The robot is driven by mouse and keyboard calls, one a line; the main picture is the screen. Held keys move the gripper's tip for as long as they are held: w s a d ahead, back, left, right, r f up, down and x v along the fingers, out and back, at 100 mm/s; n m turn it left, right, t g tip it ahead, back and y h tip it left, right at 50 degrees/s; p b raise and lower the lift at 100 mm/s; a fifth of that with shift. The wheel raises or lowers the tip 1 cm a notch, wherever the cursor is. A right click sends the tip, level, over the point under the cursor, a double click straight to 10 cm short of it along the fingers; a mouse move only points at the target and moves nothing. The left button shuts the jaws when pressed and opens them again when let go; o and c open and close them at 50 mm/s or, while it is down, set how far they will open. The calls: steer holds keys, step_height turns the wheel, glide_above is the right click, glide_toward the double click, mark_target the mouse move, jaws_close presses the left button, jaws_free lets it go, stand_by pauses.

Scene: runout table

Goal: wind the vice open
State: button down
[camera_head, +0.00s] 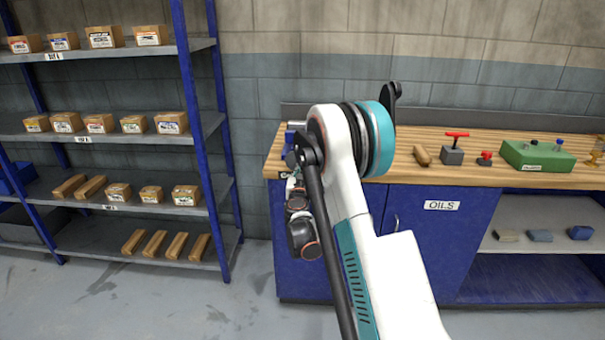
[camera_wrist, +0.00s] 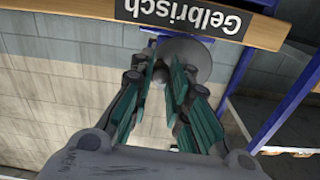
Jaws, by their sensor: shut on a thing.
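In the wrist view my gripper (camera_wrist: 166,76) has its green-padded fingers closed in on a small dark rounded end, which looks like the vice's handle (camera_wrist: 160,73). Right behind the fingertips is a grey rounded metal part of the vice (camera_wrist: 203,55), just below the bench edge in the picture. The fingers cover most of the handle, so its angle cannot be told. In the head view my arm stands in front of the bench's left end and hides most of the vice. The jaw gap does not show.
The wooden bench (camera_head: 403,172) carries a grey block with a red T-handle (camera_head: 453,155), a small red item (camera_head: 485,158) and a green box (camera_head: 537,157). A blue-post shelf (camera_head: 203,130) with cardboard boxes stands left. Open floor (camera_head: 190,300) lies before it.

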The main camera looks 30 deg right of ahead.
stand_by(0.3)
steer(key=shift+r+n, duration=0.2)
steer(key=shift+n, duration=0.5)
steer(key=c, duration=1.6)
jaws_free()
